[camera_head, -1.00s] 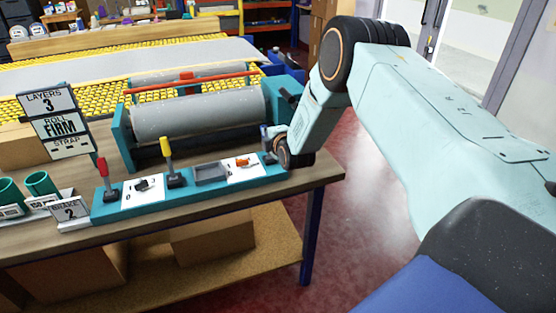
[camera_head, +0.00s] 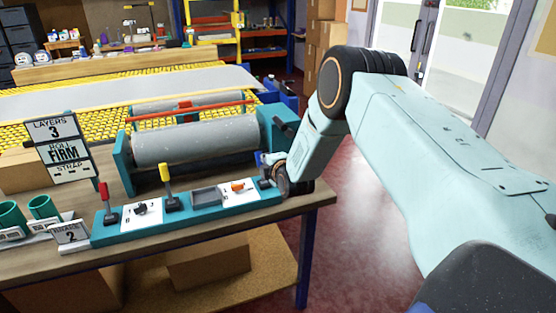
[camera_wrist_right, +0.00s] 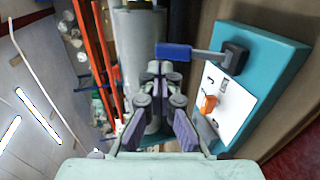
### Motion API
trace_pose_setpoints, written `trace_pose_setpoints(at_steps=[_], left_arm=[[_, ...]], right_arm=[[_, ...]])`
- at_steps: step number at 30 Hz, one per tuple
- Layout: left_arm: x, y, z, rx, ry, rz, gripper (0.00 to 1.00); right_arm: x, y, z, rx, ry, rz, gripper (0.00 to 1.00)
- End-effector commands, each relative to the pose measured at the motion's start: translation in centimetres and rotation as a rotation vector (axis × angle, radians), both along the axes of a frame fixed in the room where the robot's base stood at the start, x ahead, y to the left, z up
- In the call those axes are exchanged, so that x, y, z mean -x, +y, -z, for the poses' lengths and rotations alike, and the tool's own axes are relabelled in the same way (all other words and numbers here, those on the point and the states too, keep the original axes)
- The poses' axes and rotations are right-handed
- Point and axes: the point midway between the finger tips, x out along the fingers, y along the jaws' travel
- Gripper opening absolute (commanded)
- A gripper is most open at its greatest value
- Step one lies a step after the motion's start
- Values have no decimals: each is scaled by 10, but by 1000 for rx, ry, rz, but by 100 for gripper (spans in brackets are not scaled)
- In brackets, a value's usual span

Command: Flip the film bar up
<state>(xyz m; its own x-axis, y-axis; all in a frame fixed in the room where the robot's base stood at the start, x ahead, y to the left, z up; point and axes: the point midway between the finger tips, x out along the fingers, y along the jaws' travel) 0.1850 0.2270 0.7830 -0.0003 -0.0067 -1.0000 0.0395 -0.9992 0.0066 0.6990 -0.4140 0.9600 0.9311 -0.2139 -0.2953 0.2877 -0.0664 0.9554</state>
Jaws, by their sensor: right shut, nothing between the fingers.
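A long red-orange bar (camera_head: 190,110), which I take to be the film bar, runs across the machine above a grey roller (camera_head: 195,143). Red-orange bars (camera_wrist_right: 92,60) also show upright at the left in the right wrist view. My right gripper (camera_wrist_right: 162,72) is shut and empty, with its tips just short of the blue handle (camera_wrist_right: 173,52) of a lever on the teal panel; I cannot tell if they touch. In the head view the right gripper (camera_head: 278,170) is at the panel's right end, its fingers largely hidden. My left gripper is out of view.
The teal panel (camera_head: 152,228) along the bench front carries a red lever (camera_head: 104,190), a yellow lever (camera_head: 166,173) and an orange knob (camera_head: 238,186). Signs (camera_head: 62,150) and green cups (camera_head: 42,207) stand at left. Open floor (camera_head: 365,235) lies right of the bench.

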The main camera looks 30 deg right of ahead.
Motion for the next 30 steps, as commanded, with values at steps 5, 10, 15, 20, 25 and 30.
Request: trace_pose_setpoints(at_steps=[5, 10, 15, 20, 25, 30], left_arm=[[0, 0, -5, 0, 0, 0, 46], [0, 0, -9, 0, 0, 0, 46], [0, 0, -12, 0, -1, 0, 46], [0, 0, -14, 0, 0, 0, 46], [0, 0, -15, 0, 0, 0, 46], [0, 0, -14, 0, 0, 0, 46]], right_arm=[[18, 4, -14, -3, 0, 1, 0], [38, 8, -27, -3, -2, 1, 0], [59, 13, -39, -3, -2, 1, 0], [72, 16, -45, -1, -1, 2, 0], [77, 17, -47, -1, -1, 0, 0], [78, 18, -47, -1, -1, 0, 0]])
